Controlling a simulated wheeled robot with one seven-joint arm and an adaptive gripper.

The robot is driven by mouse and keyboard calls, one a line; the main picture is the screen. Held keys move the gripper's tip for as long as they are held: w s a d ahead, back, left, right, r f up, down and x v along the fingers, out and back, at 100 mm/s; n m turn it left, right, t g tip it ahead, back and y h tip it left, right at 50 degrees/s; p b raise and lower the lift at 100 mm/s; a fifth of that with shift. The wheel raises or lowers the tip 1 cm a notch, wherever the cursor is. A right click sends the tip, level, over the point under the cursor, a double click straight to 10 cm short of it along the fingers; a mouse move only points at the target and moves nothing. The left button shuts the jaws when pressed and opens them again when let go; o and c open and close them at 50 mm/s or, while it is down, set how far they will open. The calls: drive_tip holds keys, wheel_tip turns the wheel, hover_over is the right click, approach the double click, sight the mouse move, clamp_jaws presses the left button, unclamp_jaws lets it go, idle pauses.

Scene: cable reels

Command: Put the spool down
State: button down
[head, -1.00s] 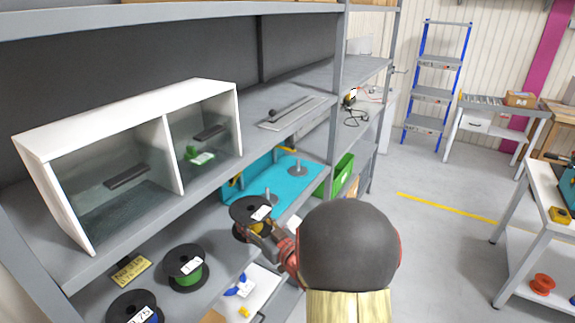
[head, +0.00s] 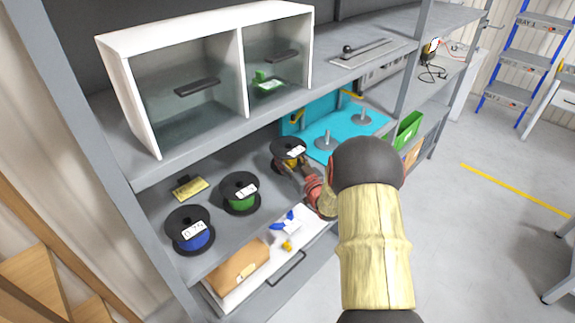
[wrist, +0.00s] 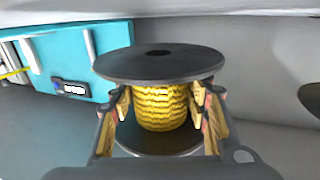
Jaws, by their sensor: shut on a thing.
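A black-flanged spool wound with yellow cable (wrist: 160,104) fills the middle of the wrist view. My gripper (wrist: 160,110) is shut on it, one finger on each side of the yellow winding between the flanges. In the head view the spool (head: 288,148) is upright, with a white label on its top flange, and my gripper (head: 287,166) reaches it from the right. It is over the middle shelf, right of the green spool (head: 240,194). I cannot tell whether its bottom flange touches the shelf.
A blue spool (head: 190,232) and a yellow sign (head: 189,188) are on the shelf to the left. A turquoise stand with grey posts (head: 345,132) is just right of the held spool. The shelf above (head: 180,165) hangs close overhead. An open drawer (head: 310,232) lies below.

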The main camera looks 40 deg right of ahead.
sight(291, 167)
drive_tip(key=shift+w+f+b, duration=0.2)
drive_tip(key=shift+f+b, duration=0.35)
drive_tip(key=shift+f, duration=1.15)
drive_tip(key=shift+f, duration=0.2)
drive_tip(key=c, duration=1)
unclamp_jaws()
drive_tip(key=shift+o, duration=0.2)
drive_tip(key=shift+r, duration=0.25)
drive_tip(key=p+v, duration=0.1)
drive_tip(key=v, duration=1)
drive_tip(key=shift+s+p, duration=0.2)
drive_tip(key=shift+p, duration=0.2)
drive_tip(key=shift+s+a+f, duration=0.1)
drive_tip(key=shift+s+a, duration=0.1)
drive_tip(key=shift+s, duration=0.15)
